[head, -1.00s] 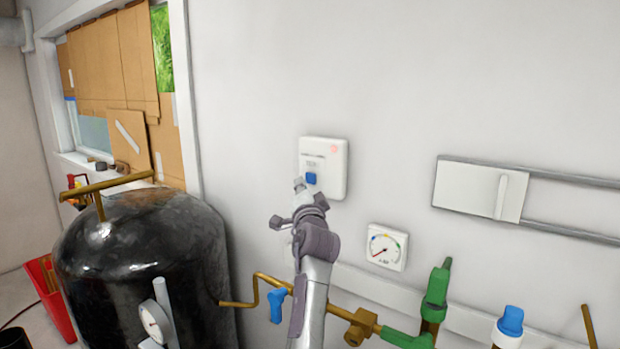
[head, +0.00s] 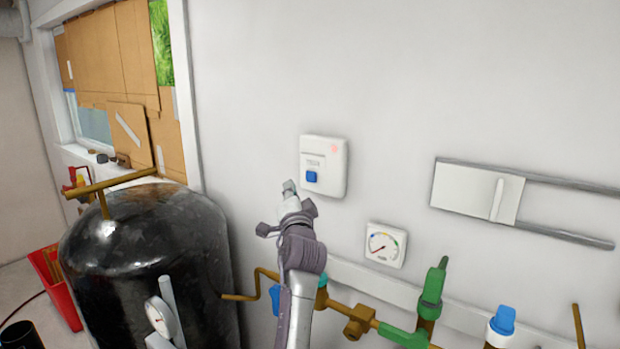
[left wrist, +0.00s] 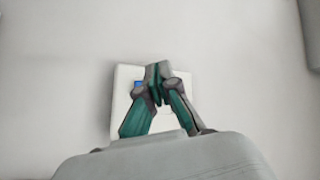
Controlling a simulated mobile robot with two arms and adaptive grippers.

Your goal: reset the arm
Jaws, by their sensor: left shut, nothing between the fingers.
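My left arm rises from the bottom middle of the head view. My left gripper (head: 289,188) is shut and empty, a little below and left of a white wall box (head: 335,165). The box has a blue button (head: 311,176) and a small red light (head: 334,149). In the left wrist view the closed fingers (left wrist: 157,72) stand in front of the box (left wrist: 122,85) and cover much of it. The fingers look apart from the button. My right gripper is not in view.
A black tank (head: 150,250) with a brass handle stands at left. Brass pipes with a green valve (head: 432,292) and a blue-capped valve (head: 503,322) run along the lower wall. A round gauge (head: 385,245) and a sliding panel (head: 476,193) are on the wall at right.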

